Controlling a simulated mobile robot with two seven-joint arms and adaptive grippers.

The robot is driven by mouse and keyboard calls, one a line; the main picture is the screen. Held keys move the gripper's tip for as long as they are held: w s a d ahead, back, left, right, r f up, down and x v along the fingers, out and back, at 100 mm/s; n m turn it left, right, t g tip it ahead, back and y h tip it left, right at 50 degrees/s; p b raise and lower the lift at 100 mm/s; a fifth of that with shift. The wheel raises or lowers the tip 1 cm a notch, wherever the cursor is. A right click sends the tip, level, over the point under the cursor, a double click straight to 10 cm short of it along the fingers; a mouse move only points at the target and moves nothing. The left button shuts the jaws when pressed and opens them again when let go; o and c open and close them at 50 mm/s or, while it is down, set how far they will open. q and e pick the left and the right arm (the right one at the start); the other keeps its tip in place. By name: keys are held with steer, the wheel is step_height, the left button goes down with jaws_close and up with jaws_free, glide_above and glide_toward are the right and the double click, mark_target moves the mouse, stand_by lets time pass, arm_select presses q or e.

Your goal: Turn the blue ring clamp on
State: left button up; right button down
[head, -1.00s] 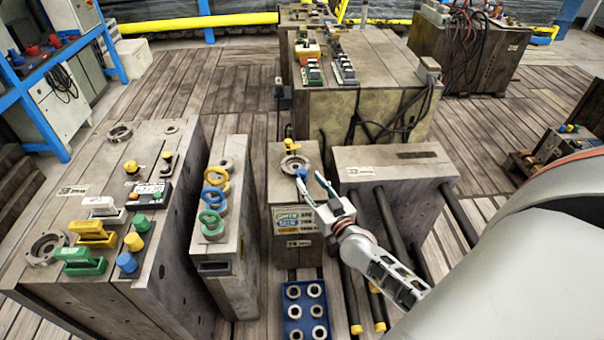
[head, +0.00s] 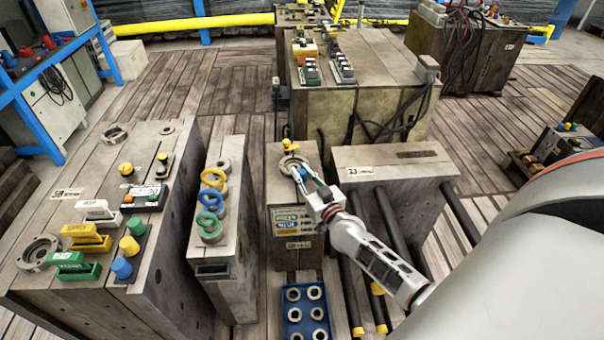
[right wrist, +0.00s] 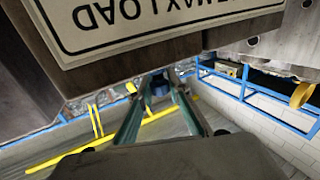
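The blue ring clamp (head: 208,197) stands on the narrow grey block (head: 211,280), between a yellow ring (head: 213,177) and a green ring (head: 210,224). My right gripper (head: 301,178) is to the right of it, over the top front of the middle block, close to a small blue knob there. The clamp and the gripper are apart. In the right wrist view the two fingers (right wrist: 160,90) are parted, and a small blue thing shows between or beyond their tips. I cannot tell whether they touch it. My left gripper is out of view.
The middle block (head: 290,245) carries labels and a round fitting. A wide block (head: 60,225) with coloured handles and knobs stands at the left. A blue tray (head: 305,310) of rings lies in front. Black bars (head: 405,240) run out of the right block (head: 395,180).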

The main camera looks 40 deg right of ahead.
steer(key=shift+n+y+b, duration=0.35)
steer(key=shift+n+y, duration=0.25)
steer(key=shift+y, duration=0.2)
steer(key=c, duration=1.9)
jaws_free()
steer(key=s, duration=1.2)
steer(key=shift+a, duration=0.35)
